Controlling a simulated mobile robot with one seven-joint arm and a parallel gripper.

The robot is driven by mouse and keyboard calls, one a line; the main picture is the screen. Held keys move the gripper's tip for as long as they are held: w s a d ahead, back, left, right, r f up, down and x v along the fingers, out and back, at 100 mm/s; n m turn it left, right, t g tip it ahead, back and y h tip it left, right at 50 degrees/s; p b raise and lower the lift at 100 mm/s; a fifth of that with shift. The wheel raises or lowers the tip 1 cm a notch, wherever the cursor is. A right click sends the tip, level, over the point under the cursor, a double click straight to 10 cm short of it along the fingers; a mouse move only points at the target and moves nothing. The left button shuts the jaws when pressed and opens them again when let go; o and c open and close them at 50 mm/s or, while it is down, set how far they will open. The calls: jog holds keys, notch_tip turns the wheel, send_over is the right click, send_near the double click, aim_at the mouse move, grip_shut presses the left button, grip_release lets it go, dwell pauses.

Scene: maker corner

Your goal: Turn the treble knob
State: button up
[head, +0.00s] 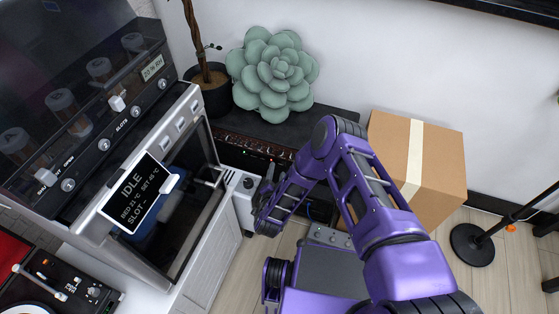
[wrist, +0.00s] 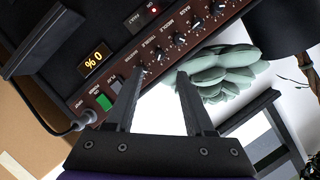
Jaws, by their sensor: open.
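The amplifier's brown control panel (wrist: 128,68) crosses the wrist view at a slant, with a row of dark knobs (wrist: 179,40) and small white labels. In the head view my gripper (head: 268,183) is low in front of the panel.
A green succulent (head: 273,74) sits on the amplifier. A cardboard box (head: 441,160) stands right, a printer (head: 197,235) left.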

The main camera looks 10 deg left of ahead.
aim_at(280, 156)
jog(key=b+x, duration=0.1)
jog(key=x, duration=0.7)
jog(key=shift+w+f, duration=0.1)
jog(key=shift+w, duration=0.1)
grip_shut()
